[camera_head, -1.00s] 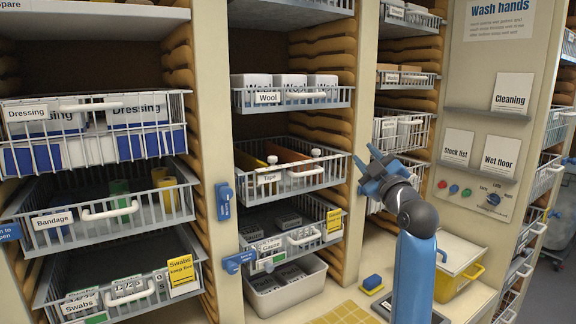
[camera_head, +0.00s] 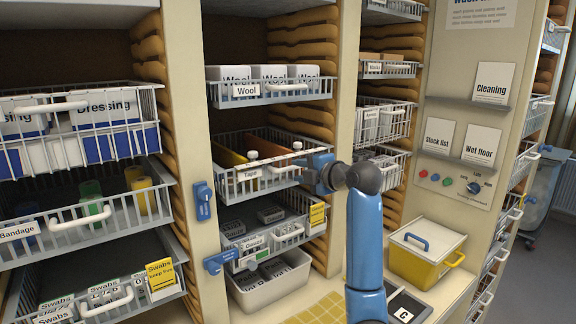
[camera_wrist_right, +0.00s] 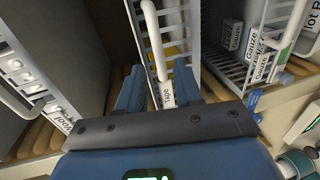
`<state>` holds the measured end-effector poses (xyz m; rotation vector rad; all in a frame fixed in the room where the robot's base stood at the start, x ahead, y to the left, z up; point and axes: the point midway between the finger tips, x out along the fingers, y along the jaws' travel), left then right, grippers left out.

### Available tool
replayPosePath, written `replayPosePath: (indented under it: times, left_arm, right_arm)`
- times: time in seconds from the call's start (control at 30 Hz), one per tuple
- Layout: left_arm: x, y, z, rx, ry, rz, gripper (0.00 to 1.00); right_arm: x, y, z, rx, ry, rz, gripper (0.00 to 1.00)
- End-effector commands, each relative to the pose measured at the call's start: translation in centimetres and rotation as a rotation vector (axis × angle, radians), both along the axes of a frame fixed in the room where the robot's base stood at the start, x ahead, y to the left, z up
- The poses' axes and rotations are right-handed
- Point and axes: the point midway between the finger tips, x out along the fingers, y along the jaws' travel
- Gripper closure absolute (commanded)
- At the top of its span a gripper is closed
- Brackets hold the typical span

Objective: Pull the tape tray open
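The tape tray (camera_head: 262,180) is a grey wire tray labelled Tape in the middle column, below the wool tray. Orange and yellow contents and white knobs show in it. My right gripper (camera_head: 308,172) is at the right end of its front, by the white handle (camera_head: 278,171). In the right wrist view my right gripper (camera_wrist_right: 158,88) is open, with its two fingers apart. The handle (camera_wrist_right: 154,45) runs upright between and beyond the fingers there, and the Tape label (camera_wrist_right: 167,95) shows in the gap. Contact cannot be told. My left gripper is not in view.
The wool tray (camera_head: 270,91) is above and the gauze tray (camera_head: 262,238) below. A blue latch (camera_head: 203,201) is on the post to the left, with another blue latch (camera_head: 220,262) lower. A yellow bin (camera_head: 425,262) stands on the counter at the right.

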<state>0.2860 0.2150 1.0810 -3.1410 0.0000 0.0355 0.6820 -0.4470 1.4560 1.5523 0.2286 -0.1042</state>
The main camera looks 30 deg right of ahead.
Motion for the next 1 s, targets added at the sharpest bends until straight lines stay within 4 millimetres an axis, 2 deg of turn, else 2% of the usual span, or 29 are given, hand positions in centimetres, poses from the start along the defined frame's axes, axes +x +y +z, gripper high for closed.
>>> replayPosePath:
  times: [0.03,0.2,0.4,0.83,1.0]
  left_arm:
    - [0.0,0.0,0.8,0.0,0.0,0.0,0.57]
    - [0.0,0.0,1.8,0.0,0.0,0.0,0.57]
    - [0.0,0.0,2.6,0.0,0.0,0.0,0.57]
    - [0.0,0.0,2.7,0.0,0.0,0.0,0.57]
    - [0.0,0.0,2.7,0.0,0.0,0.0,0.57]
  right_arm:
    - [0.9,0.2,0.1,0.002,0.003,0.003,0.65]
    - [3.4,0.3,-0.5,0.001,0.003,0.001,0.65]
    - [5.3,0.5,-1.0,0.001,0.001,0.001,0.65]
    - [6.0,0.5,-1.3,0.0,-0.001,-0.001,0.65]
    - [6.0,0.5,-1.3,0.0,-0.001,-0.001,0.91]
